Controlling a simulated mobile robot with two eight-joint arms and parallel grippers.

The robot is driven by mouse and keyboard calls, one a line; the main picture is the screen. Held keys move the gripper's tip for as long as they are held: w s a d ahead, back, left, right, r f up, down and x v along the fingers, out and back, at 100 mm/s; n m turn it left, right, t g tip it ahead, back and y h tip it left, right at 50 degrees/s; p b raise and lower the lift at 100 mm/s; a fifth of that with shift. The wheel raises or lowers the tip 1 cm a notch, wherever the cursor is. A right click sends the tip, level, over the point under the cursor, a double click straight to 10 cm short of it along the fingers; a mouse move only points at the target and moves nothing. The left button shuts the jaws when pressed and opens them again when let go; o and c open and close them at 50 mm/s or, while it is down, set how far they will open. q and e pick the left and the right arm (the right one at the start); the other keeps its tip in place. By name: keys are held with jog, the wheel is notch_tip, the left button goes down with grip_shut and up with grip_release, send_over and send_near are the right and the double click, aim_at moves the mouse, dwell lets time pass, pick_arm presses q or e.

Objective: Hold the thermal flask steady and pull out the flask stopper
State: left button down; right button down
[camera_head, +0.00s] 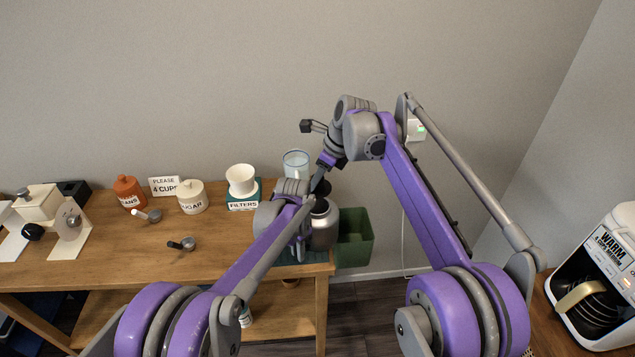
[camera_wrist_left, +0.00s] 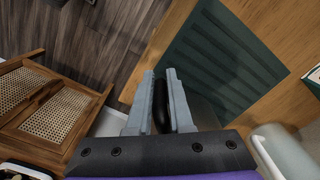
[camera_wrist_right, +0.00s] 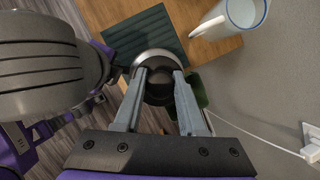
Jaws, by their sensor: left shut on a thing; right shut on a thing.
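The silver thermal flask (camera_head: 323,232) stands at the right end of the wooden table, partly hidden behind my left arm. My left gripper (camera_wrist_left: 162,88) is shut on the flask's black handle (camera_wrist_left: 161,108). My right gripper (camera_wrist_right: 160,78) is above the flask, shut on the black flask stopper (camera_wrist_right: 158,92). In the right wrist view the flask's silver rim (camera_wrist_right: 152,55) shows around the stopper. In the head view the dark stopper (camera_head: 322,188) shows at the flask's top. I cannot tell whether it is seated or lifted clear.
A ribbed green mat (camera_wrist_right: 145,32) lies by the flask. A green bin (camera_head: 355,238) is just right of the table.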

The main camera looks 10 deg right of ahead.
pick_arm(q)
jog(key=c, duration=0.7)
grip_release()
jog(key=shift+c, duration=0.2)
